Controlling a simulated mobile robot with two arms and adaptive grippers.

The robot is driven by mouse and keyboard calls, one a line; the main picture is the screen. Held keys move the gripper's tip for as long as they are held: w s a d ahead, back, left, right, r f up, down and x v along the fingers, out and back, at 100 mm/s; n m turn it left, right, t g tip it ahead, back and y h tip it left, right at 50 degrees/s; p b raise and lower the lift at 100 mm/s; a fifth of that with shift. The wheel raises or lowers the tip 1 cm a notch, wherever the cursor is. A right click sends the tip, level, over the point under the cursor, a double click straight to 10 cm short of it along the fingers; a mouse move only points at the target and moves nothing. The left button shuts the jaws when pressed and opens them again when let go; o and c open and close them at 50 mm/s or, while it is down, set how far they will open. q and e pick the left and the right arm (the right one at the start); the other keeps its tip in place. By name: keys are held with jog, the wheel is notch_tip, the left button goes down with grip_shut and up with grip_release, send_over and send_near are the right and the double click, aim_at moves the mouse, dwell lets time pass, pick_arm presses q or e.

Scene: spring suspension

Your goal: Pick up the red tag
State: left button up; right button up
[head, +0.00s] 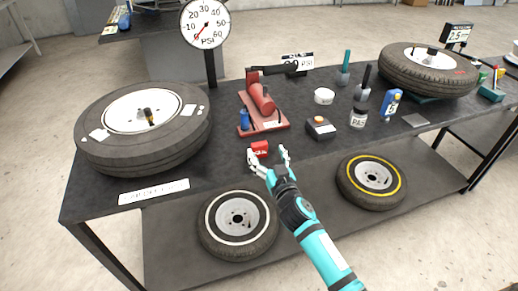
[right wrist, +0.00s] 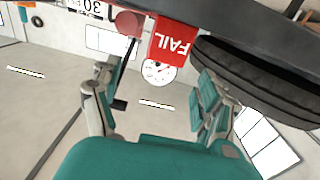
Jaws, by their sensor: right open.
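The red tag (head: 259,148) stands near the front edge of the dark table, with white lettering on it. In the right wrist view the red tag (right wrist: 174,40) reads "FAIL" and appears upside down, beyond the fingertips. My right gripper (head: 268,157) is open, its white fingers pointing at the tag from the front, one finger close to the tag's left side and the other to its right. In the right wrist view the right gripper (right wrist: 160,85) shows both fingers spread with nothing between them. My left gripper is in neither view.
A large tire (head: 144,157) lies at the table's left, below a round gauge (head: 205,22). A red pump (head: 262,100) is behind the tag, and a small black box (head: 321,127) is to its right. Two tires (head: 240,247) (head: 345,178) lie on the lower shelf.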

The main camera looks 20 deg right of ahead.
aim_at(259, 144)
jog(key=shift+w+a+f, duration=0.1)
jog(key=shift+w+a, duration=0.05)
jog(key=shift+w, duration=1.4)
jog(key=shift+w+a+f, duration=0.1)
jog(key=shift+w+a, duration=0.05)
jog(key=shift+w, duration=1.35)
jog(key=shift+s, duration=0.1)
jog(key=shift+c, duration=0.4)
jog(key=c, duration=1.1)
jog(key=shift+r, duration=0.1)
